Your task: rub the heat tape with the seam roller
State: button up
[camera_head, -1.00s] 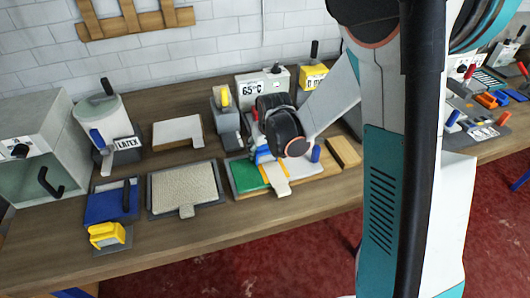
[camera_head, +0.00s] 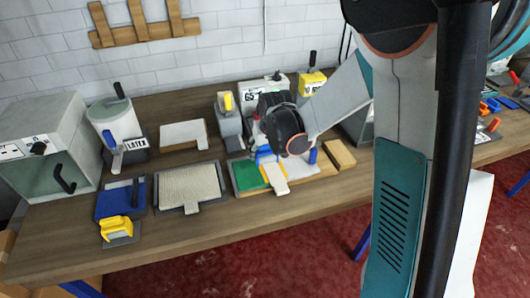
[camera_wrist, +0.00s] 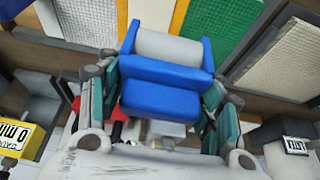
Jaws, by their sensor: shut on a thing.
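My gripper (camera_wrist: 160,88) is shut on the blue seam roller (camera_wrist: 166,68), with a finger on each side of its handle. The pale grey cylinder of the roller points toward the work in the wrist view. An orange strip (camera_wrist: 181,14), which looks like the heat tape, runs between a white strip (camera_wrist: 142,9) and a green patch (camera_wrist: 218,26). The roller overlaps the lower ends of the strips in this view; whether it touches them I cannot tell. In the head view my gripper (camera_head: 284,134) is over the back of the board, behind the orange strip (camera_head: 267,172).
A textured beige mat on a dark tray (camera_head: 190,208) lies left of the work board. A wooden block (camera_head: 340,153) lies to the right.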

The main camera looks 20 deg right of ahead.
jog(key=shift+r+p, duration=0.9)
jog(key=shift+r, duration=0.75)
